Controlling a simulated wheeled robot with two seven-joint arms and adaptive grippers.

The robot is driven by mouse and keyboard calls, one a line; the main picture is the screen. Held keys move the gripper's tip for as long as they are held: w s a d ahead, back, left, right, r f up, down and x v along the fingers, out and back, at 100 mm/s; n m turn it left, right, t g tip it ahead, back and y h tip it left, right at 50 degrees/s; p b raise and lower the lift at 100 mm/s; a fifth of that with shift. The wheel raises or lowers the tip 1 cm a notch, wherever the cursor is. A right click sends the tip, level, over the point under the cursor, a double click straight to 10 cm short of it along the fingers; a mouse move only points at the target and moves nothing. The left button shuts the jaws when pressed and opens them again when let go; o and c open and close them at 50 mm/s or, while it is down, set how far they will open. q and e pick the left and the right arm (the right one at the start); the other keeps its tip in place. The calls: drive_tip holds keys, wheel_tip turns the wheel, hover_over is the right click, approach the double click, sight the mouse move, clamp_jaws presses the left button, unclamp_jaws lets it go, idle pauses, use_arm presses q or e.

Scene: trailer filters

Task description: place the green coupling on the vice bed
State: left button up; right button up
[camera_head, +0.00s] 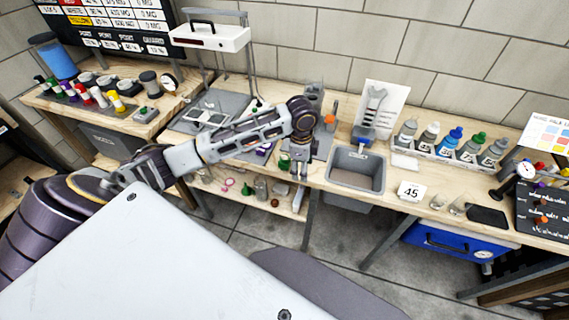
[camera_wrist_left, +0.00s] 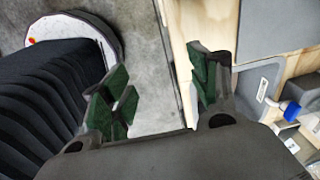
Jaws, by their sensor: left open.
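My left gripper (camera_head: 299,172) points down at the front edge of the workbench, left of the grey sink bin. In the left wrist view its two fingers (camera_wrist_left: 164,88) are apart with nothing between them; bench edge and floor show behind. Another small green piece (camera_head: 246,188) is on the lower shelf. I cannot tell which is the green coupling. I cannot clearly make out the vice bed; my arm covers part of the bench. My right gripper is not in view.
The grey sink bin (camera_head: 358,186) is sunk into the bench right of my gripper. A rack of capped bottles (camera_head: 448,154) stands behind on the right. A tall frame and white box (camera_head: 209,38) stand behind my arm. A blue case (camera_head: 447,243) is under the bench.

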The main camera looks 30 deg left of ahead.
use_arm(q)
wheel_tip(320, 180, up, 7)
hover_over(284, 157)
drive_tip(key=shift+a+f+g+y, duration=0.1)
drive_tip(key=shift+f+g+y, duration=0.05)
drive_tip(key=shift+g+y, duration=0.2)
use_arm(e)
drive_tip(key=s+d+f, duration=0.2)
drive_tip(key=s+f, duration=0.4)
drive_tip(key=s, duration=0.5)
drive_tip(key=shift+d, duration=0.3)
use_arm(q)
drive_tip(key=shift+f, duration=0.15)
drive_tip(key=shift+f, duration=4.15)
drive_tip(key=shift+f, duration=0.15)
wheel_tip(284, 157, down, 3)
drive_tip(key=shift+f, duration=0.95)
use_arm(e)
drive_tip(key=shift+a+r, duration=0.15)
